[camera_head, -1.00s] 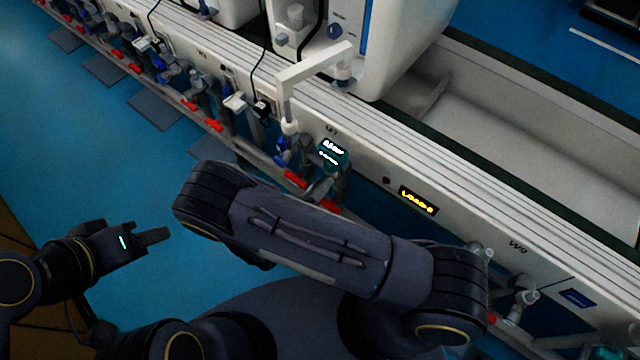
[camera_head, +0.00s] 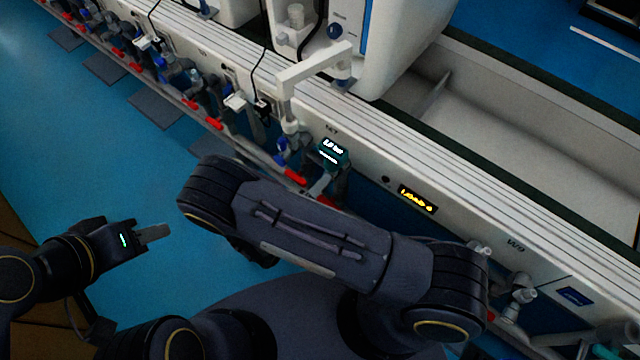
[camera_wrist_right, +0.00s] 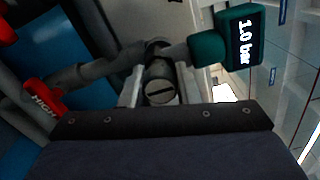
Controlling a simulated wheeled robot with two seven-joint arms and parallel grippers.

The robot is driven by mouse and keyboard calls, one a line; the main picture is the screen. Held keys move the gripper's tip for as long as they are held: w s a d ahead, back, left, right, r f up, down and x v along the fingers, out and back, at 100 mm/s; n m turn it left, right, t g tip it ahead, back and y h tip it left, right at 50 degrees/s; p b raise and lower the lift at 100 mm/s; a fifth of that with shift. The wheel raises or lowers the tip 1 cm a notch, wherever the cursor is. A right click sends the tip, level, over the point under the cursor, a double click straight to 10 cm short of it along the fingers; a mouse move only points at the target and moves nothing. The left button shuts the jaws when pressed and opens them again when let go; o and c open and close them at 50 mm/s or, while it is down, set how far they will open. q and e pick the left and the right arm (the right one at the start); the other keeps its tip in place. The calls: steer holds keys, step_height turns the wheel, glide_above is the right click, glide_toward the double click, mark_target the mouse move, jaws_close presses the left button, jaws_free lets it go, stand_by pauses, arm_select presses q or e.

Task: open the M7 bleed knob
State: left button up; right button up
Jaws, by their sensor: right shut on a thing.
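The bleed knob (camera_wrist_right: 160,88) is a grey round knob with a dark slot across its face, in the middle of the right wrist view. The two pale fingers of my right gripper (camera_wrist_right: 160,90) are on either side of it, shut on it. A teal gauge (camera_wrist_right: 231,38) beside it reads 1.0 bar; it also shows in the head view (camera_head: 332,152) under the M7 marking. My right forearm hides part of the station there. My left gripper (camera_head: 152,234) is out over the blue floor, far from the panel, with its fingers seen as one bar.
A red HIGH handle (camera_wrist_right: 42,99) and grey pipes lie left of the knob in the right wrist view. Several similar stations line the bench (camera_head: 440,170). A white bent arm (camera_head: 312,68) stands above M7. A yellow display (camera_head: 417,199) is to the right.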

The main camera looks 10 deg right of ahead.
steer(key=o, duration=1)
